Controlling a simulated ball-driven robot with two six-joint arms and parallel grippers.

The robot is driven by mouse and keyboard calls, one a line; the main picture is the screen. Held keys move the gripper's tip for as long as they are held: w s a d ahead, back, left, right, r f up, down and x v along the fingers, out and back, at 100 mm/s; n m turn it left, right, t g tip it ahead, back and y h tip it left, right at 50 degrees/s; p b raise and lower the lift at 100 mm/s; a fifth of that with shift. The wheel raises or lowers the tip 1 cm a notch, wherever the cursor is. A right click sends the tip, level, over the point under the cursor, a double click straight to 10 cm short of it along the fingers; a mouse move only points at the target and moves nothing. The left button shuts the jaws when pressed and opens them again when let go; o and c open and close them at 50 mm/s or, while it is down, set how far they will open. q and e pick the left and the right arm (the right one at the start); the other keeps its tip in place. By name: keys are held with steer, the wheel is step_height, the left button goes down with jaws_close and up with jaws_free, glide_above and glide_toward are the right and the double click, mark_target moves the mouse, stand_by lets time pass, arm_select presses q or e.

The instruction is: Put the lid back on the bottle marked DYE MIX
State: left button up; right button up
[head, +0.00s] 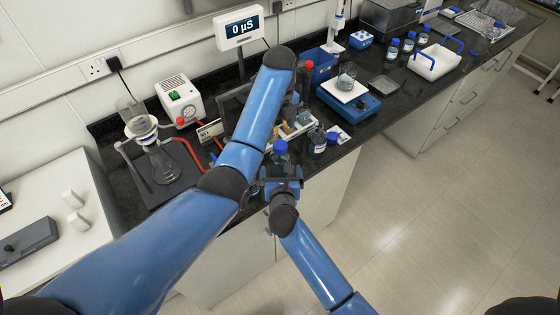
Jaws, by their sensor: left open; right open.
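A small bottle with a dark body and pale label (318,141) stands near the bench's front edge; its lettering is too small to read. A small blue lid-like piece (332,137) shows just right of it, by a white patch. Another bottle with a blue cap (281,147) stands to the left. My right gripper (283,184) is open at the bench's front edge, just below that capped bottle in the picture. My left gripper (301,88) is open, higher up and partly hidden behind my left arm. I cannot tell which bottle is marked DYE MIX.
A blue stirrer or scale with a beaker (348,75) stands to the right. Several blue-capped bottles (408,42) and a white tray with blue handles (435,62) stand farther right. Flask glassware (160,165) and a white pump box (181,102) are at left. My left arm covers mid-bench.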

mark_target(280, 155)
steer(key=shift+w, duration=0.1)
steer(key=shift+x, duration=5.3)
steer(key=shift+c, duration=0.2)
